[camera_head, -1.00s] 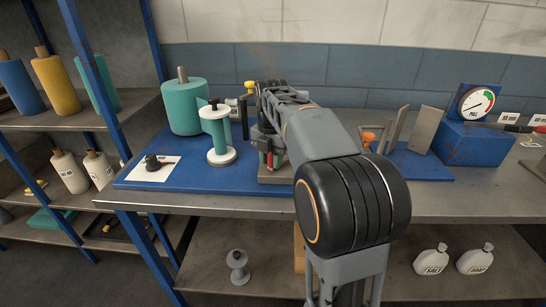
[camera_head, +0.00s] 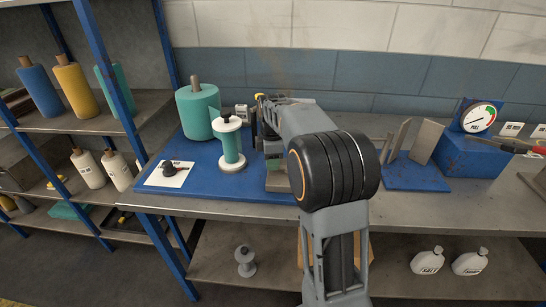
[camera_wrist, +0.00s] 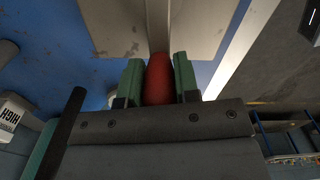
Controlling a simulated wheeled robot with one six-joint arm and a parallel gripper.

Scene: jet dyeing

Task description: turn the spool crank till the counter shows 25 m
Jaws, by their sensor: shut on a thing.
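The spool (camera_head: 229,145), with white flanges and teal winding, stands upright on the blue board (camera_head: 205,178). A small pale box (camera_head: 242,112) behind it may be the counter; I cannot read any number on it. My gripper (camera_wrist: 158,80) shows its green finger pads in the wrist view, shut on a red handle (camera_wrist: 158,78). I cannot tell for sure that this is the crank's grip. In the head view my arm hides most of the gripper and the crank, just right of the spool.
A large teal roll (camera_head: 198,112) stands behind the spool. A dark knob (camera_head: 169,168) on a white card lies at front left. Tilted grey plates (camera_head: 425,140) and a blue gauge box (camera_head: 470,152) stand to the right. A shelf rack (camera_head: 85,124) borders the left.

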